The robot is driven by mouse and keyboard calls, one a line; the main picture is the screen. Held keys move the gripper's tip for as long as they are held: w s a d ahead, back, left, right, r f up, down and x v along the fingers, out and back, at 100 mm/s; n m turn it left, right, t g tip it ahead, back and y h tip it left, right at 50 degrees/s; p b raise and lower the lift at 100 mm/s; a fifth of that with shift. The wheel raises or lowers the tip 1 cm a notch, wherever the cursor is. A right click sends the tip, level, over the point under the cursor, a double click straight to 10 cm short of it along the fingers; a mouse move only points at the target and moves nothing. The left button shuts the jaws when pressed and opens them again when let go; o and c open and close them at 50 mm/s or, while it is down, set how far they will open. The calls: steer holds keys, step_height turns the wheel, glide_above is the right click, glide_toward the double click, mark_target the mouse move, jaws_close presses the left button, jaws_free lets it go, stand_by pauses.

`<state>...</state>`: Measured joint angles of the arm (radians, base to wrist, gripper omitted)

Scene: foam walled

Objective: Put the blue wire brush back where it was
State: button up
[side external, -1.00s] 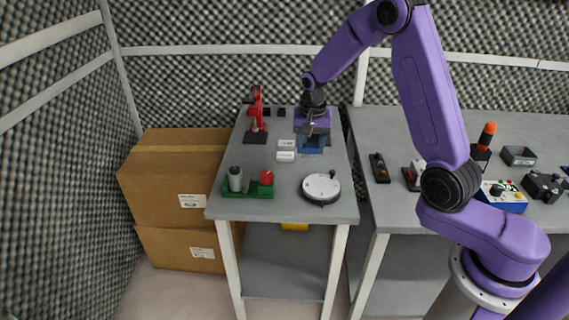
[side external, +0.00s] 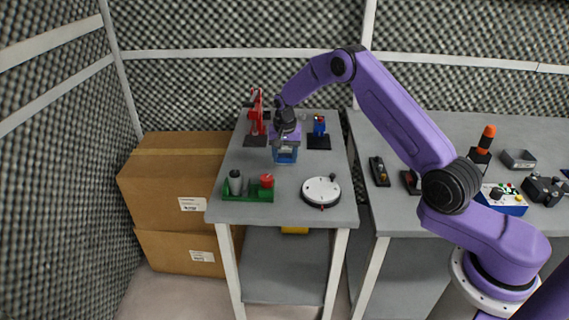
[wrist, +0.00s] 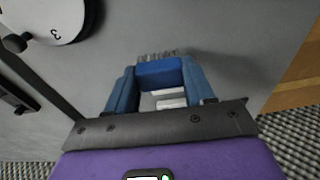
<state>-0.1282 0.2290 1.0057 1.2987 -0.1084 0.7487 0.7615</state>
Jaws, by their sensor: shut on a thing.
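In the wrist view the blue wire brush (wrist: 160,73) is clamped between the two blue fingers of my gripper (wrist: 160,84). Its grey bristles (wrist: 158,55) show along its far edge. In the side external view my gripper (side external: 285,155) is over the left-middle of the small grey table (side external: 230,205), in front of the red press. At that scale I cannot separate the brush from the blue fingers, nor tell whether it touches the table. Pale blocks (wrist: 170,101) show between the fingers in the wrist view; my gripper hides them in the side view.
The green holder (side external: 248,190) and white round dial (side external: 321,191) are in front. Cardboard boxes (side external: 180,180) stand left of the table.

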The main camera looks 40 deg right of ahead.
mark_target(284, 162)
steer(key=shift+w+f, duration=0.2)
steer(key=shift+f, duration=1.5)
steer(key=shift+f, duration=0.15)
steer(key=o, duration=1)
